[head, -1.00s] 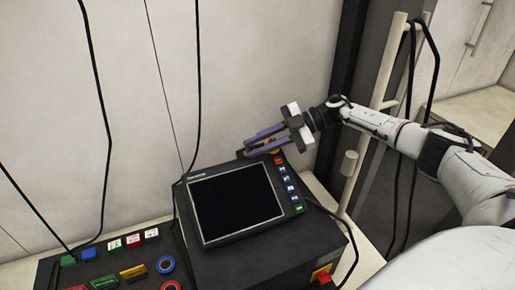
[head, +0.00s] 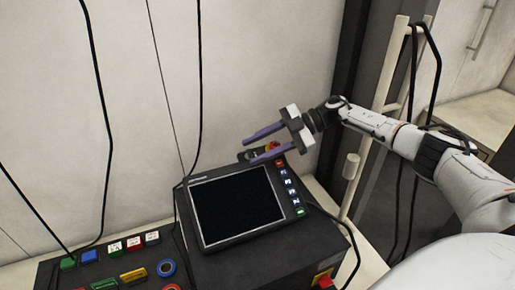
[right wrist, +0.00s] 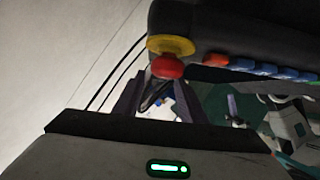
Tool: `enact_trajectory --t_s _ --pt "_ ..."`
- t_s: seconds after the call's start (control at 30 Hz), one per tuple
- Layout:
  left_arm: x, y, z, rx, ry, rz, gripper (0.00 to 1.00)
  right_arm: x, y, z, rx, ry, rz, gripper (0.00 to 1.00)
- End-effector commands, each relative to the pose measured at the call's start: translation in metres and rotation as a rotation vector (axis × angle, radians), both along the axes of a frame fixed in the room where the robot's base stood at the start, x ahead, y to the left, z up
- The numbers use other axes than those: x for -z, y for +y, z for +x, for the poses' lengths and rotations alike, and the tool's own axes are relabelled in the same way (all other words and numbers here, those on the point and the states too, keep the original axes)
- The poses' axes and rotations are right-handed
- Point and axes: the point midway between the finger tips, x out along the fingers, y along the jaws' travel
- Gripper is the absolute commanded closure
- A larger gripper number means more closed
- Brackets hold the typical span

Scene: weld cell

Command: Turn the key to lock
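I cannot clearly make out the key or its lock in either view. The black teach pendant (head: 238,205) with its dark screen stands tilted on a dark box. A red stop button (head: 275,147) sits at its top right corner; in the right wrist view the button (right wrist: 167,66) shows with its yellow collar. My right gripper (head: 249,150) is open, its two purple fingers apart over the pendant's top edge, just left of the button. In the right wrist view the fingers (right wrist: 155,92) hold nothing that I can see. My left gripper is not in view.
Black cables (head: 103,130) hang along the pale wall (head: 260,70). A pale post (head: 385,90) stands at right.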

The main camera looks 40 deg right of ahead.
Motion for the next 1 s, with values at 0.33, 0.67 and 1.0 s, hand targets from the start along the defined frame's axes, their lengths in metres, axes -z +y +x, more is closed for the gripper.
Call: enact_trajectory --t_s 0.33,0.67,1.0 --pt "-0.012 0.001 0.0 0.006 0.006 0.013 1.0 -0.049 -0.001 0.0 0.0 -0.004 -0.001 0.62" --pt "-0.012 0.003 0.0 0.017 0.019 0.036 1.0 -0.096 0.0 0.0 -0.001 -0.002 -0.001 0.62" --pt "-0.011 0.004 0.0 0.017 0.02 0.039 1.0 -0.1 0.0 0.0 0.0 0.0 0.001 0.62"
